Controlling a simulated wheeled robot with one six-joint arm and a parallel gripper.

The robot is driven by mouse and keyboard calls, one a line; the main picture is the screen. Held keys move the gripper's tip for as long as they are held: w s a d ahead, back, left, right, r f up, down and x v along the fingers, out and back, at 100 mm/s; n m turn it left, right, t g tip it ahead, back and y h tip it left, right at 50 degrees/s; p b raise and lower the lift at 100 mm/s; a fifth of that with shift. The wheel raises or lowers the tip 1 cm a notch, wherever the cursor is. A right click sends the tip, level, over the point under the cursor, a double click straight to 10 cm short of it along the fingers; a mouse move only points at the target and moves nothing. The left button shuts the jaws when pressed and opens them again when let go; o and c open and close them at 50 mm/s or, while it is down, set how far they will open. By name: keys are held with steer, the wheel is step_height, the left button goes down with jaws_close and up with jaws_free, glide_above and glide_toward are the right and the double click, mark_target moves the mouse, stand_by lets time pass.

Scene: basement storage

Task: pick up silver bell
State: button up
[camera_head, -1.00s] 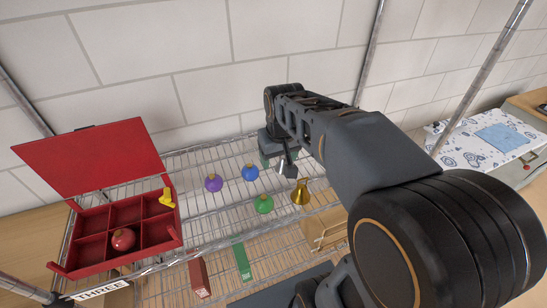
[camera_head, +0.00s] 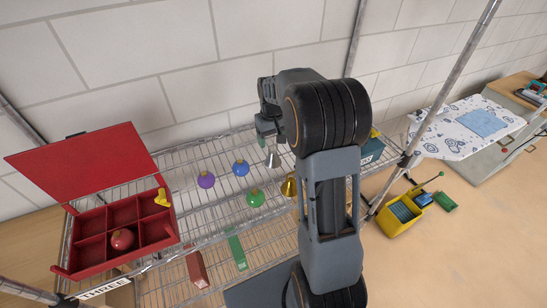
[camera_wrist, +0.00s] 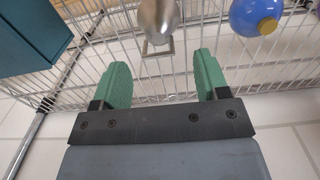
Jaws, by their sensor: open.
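The silver bell (camera_head: 272,158) stands on the wire shelf (camera_head: 215,224), to the right of the blue ball. In the wrist view the silver bell (camera_wrist: 158,17) is at the top edge, partly cut off, with its small loop pointing towards my gripper. My gripper (camera_wrist: 161,68) is open and empty, its two green fingers apart. The bell lies ahead of the gap between the fingertips and is not between them. In the head view my gripper (camera_head: 265,134) is just above and behind the bell, mostly hidden by my arm.
Blue (camera_head: 241,168), purple (camera_head: 206,180) and green (camera_head: 255,197) balls sit left of the bell. A gold bell (camera_head: 289,186) is close at its lower right, partly behind my arm. A teal box (camera_head: 372,151) stands to the right. A red compartment box (camera_head: 72,262) is at the left.

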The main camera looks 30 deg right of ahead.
mark_target(273, 151)
steer(key=shift+s+f+p, duration=0.15)
steer(key=shift+f+p, duration=0.55)
steer(key=shift+f, duration=2.25)
steer(key=shift+c, duration=0.2)
steer(key=c, duration=0.7)
